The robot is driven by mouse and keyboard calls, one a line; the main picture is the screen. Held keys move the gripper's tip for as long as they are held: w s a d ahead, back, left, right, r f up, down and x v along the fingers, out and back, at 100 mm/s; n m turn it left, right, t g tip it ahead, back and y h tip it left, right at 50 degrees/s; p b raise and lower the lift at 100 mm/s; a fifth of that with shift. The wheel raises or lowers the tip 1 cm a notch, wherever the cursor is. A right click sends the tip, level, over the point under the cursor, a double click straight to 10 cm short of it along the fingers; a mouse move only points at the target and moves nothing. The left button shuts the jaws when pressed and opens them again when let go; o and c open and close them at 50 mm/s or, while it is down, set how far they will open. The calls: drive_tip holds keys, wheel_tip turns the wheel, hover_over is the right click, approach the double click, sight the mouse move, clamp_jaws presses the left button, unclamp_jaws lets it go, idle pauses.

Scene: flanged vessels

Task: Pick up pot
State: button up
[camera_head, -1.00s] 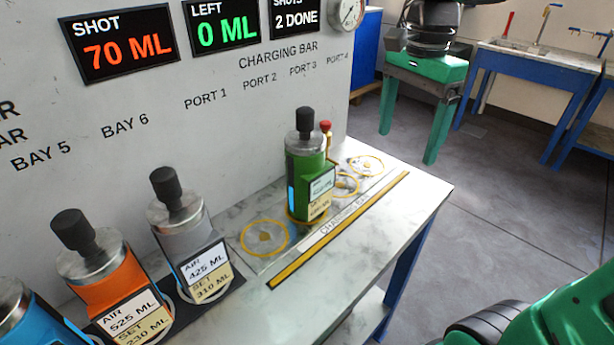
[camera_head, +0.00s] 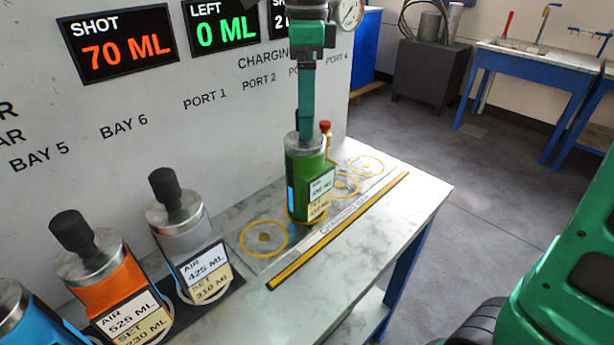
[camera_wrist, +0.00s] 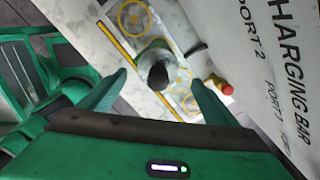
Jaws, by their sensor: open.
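The green pot (camera_head: 306,180) stands upright on the charging bar, at a port between two empty yellow rings. It has a silver lid, a blue side strip and two labels on its front. My gripper (camera_head: 305,135) is directly above it, pointing down, with its fingers at the height of the pot's black knob, which they hide in the head view. In the wrist view the knob and lid of the pot (camera_wrist: 157,72) lie between the two spread green fingers of my gripper (camera_wrist: 160,85). The gripper is open and does not grip the pot; whether a finger touches the knob I cannot tell.
A red button (camera_head: 325,126) stands close behind the pot. Grey (camera_head: 186,232) and orange (camera_head: 110,280) pots stand in bays at left, with a blue one partly in view. The wall panel (camera_head: 230,115) rises behind. Bare counter lies in front of the yellow-black strip (camera_head: 340,230).

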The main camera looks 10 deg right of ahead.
sight(306, 166)
drive_tip(key=shift+f, duration=3.4)
clamp_jaws()
